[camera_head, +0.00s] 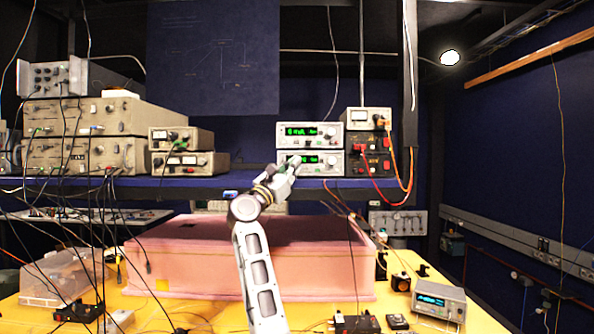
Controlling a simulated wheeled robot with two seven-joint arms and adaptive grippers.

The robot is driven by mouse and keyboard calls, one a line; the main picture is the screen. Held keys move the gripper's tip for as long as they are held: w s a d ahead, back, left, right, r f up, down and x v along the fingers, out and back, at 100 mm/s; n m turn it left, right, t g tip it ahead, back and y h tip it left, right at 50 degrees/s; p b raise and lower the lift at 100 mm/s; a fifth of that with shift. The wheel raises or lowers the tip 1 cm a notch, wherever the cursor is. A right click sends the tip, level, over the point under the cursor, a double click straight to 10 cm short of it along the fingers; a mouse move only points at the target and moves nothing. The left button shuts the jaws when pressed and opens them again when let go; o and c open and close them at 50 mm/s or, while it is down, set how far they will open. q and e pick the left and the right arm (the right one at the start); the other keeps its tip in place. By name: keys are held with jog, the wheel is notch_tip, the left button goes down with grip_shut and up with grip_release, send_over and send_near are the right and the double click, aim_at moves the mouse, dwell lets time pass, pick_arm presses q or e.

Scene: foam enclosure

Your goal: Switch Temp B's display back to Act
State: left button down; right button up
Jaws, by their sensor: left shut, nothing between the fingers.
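Two stacked instruments with green-lit displays stand on the blue shelf (215,183), the upper unit (310,135) on the lower unit (332,168). The labels and readings are too small to read, so I cannot tell which is Temp B or which display mode shows. My left gripper (295,162) is shut and empty, with its tip in front of the left part of the lower unit's front. It hides part of that panel. I cannot tell whether it touches the panel. My right gripper is not in view.
Grey instruments (120,118) with hanging black cables fill the shelf's left side. A black supply (367,164) with red and orange leads stands right of the displays. A pink foam enclosure (190,262) sits below on the yellow table (480,318), with another display unit (438,301) at right.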

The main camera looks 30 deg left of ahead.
pick_arm(q)
jog(key=shift+w+f, duration=0.2)
jog(key=shift+f, duration=0.25)
dwell(0.4)
jog(key=shift+d+f, duration=0.1)
jog(key=shift+s+d+f, duration=0.15)
jog(key=shift+s+d, duration=0.05)
jog(key=shift+s, duration=0.1)
jog(key=shift+s+d, duration=0.1)
jog(key=shift+s, duration=0.05)
jog(key=s, duration=0.1)
jog(key=s+d, duration=0.2)
jog(key=s, duration=0.1)
jog(key=shift+s+d+r, duration=0.1)
jog(key=shift+r, duration=0.15)
dwell(0.5)
dwell(0.6)
jog(key=shift+f, duration=0.1)
